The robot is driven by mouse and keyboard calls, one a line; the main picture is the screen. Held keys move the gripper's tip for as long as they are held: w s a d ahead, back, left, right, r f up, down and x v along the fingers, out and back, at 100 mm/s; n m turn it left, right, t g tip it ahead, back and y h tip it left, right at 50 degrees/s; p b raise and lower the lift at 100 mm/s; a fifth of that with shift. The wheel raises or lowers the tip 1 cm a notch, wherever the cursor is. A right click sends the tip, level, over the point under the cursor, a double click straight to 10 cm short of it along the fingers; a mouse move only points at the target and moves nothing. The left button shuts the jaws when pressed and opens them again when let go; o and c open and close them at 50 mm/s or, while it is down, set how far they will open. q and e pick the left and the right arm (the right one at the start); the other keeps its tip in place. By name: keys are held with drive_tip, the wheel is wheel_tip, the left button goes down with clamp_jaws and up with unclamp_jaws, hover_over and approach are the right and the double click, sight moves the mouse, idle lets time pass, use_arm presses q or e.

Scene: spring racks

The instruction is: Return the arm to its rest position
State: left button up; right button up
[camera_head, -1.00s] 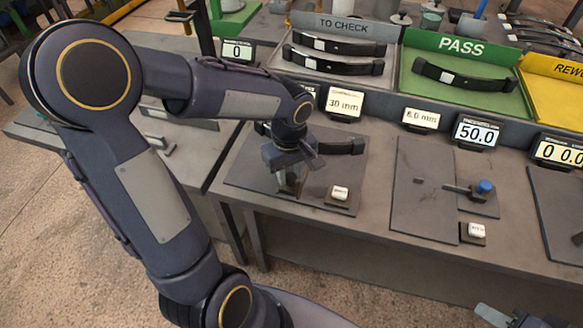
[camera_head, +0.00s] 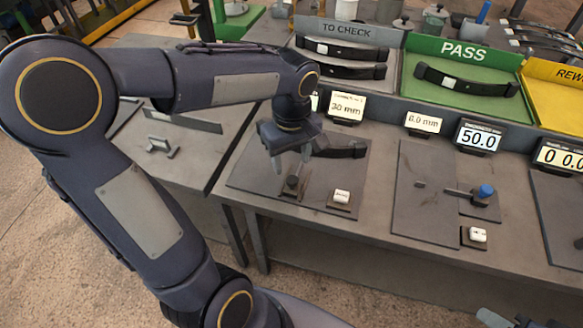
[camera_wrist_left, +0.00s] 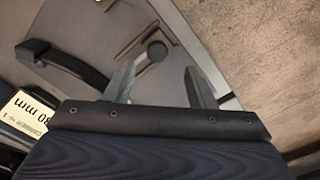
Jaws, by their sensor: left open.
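My left arm reaches in from the left in the head view. Its gripper (camera_head: 290,168) points down above the dark plate of the left station, beside the 30 mm sign. The fingers also show in the left wrist view (camera_wrist_left: 160,85), spread apart with nothing between them. A black leaf spring (camera_head: 345,150) lies on that plate behind the gripper, partly hidden by it; the wrist view shows it (camera_wrist_left: 65,65) to the left of the fingers. A small dark post (camera_head: 291,186) stands just below the fingertips. Only a grey tip of what may be my right arm shows at the bottom right.
A small white-topped block (camera_head: 341,197) sits right of the post. Behind stand the TO CHECK tray (camera_head: 347,33) with two springs, the green PASS tray (camera_head: 463,47) with one, and a yellow tray (camera_head: 552,95). Display signs line the bench. Floor is open in front.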

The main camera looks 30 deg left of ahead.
use_arm(q)
drive_tip(key=shift+r, duration=0.6)
drive_tip(key=s+d+m+t+h, duration=0.3)
drive_tip(key=s+m+t, duration=0.2)
drive_tip(key=s+m, duration=0.5)
drive_tip(key=s, duration=0.3)
drive_tip(key=shift+s+r+t+h, duration=0.3)
drive_tip(key=shift+r+h, duration=0.05)
drive_tip(key=shift+h, duration=0.05)
